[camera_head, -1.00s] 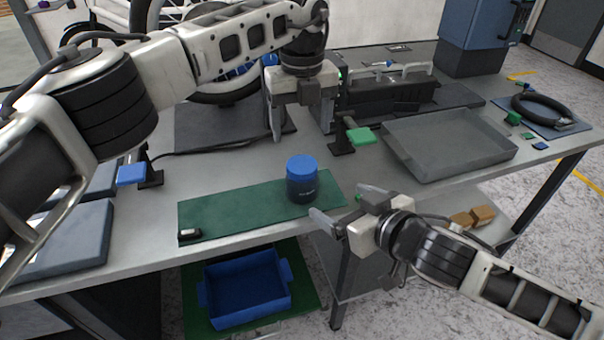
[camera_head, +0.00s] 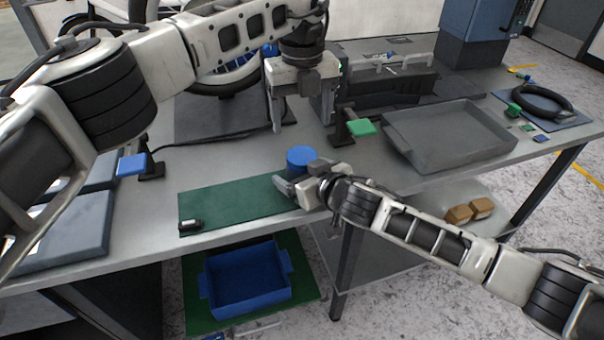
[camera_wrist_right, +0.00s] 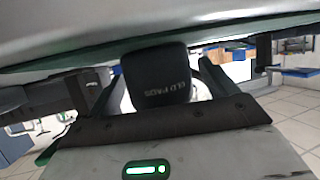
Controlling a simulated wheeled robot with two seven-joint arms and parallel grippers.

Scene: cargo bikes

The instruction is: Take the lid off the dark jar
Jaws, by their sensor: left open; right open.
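The dark jar (camera_wrist_right: 158,88) has a round blue lid (camera_head: 301,157) on it. It stands upright on the green mat (camera_head: 225,205). In the head view my right gripper hides most of the jar's body and only the lid shows clearly. In the right wrist view the jar, with pale lettering, sits between the fingers of my right gripper (camera_head: 302,177), which is open around it. I cannot tell whether a finger touches it. My left gripper (camera_head: 302,112) is open and empty, fingers pointing down, above and behind the jar.
A grey tray (camera_head: 450,166) lies right of the jar. A stand with a green pad (camera_head: 361,128) is behind it, and one with a blue pad (camera_head: 131,164) stands left. A small black item (camera_head: 190,226) lies on the mat. A blue bin (camera_head: 246,298) sits below the bench.

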